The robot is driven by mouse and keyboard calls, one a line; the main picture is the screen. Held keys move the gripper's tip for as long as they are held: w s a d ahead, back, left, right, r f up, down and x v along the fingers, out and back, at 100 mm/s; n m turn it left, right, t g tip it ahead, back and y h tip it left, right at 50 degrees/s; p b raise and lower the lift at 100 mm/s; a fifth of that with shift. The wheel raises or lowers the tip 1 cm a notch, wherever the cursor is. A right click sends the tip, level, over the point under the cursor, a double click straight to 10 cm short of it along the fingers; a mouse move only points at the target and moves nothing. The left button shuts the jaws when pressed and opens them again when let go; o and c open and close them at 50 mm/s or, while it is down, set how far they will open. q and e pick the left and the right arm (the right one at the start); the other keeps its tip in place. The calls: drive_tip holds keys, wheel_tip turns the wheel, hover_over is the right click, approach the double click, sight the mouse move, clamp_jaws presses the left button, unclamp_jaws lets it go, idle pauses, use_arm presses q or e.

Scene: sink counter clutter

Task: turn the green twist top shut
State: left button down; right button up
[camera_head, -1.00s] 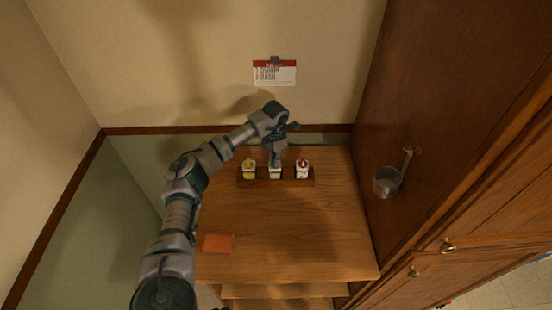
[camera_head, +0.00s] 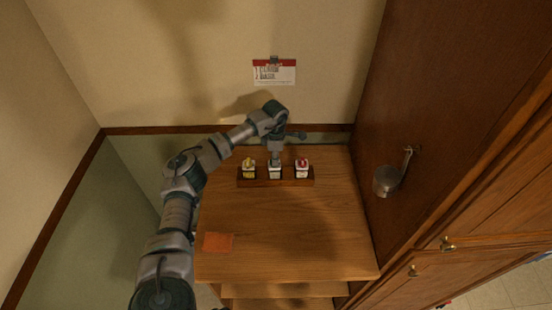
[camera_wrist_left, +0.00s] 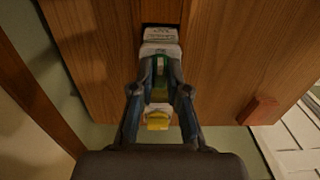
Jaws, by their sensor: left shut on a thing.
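The middle white bottle (camera_head: 275,174) stands upright in a dark wooden rack (camera_head: 308,182). My left gripper (camera_head: 275,161) comes down from above and is shut on its green twist top, which the fingers mostly hide in the head view. In the left wrist view, a bit of the green top (camera_wrist_left: 160,66) shows between the fingers. I cannot tell from these frames how far the top is turned. My right gripper is not in view.
A yellow-topped bottle (camera_head: 249,169) stands left of the middle one and a red-topped bottle (camera_head: 302,168) right of it, both close. An orange pad (camera_head: 218,242) lies at the counter's front left. A metal cup (camera_head: 387,181) hangs at right. The counter's middle is clear.

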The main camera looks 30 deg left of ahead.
use_arm(q)
drive_tip(key=shift+a, duration=0.15)
drive_tip(key=c, duration=1.1)
unclamp_jaws()
drive_tip(key=shift+c, duration=0.2)
drive_tip(key=shift+a, duration=0.1)
wheel_tip(320, 180, up, 12)
drive_tip(key=shift+a+f, duration=0.1)
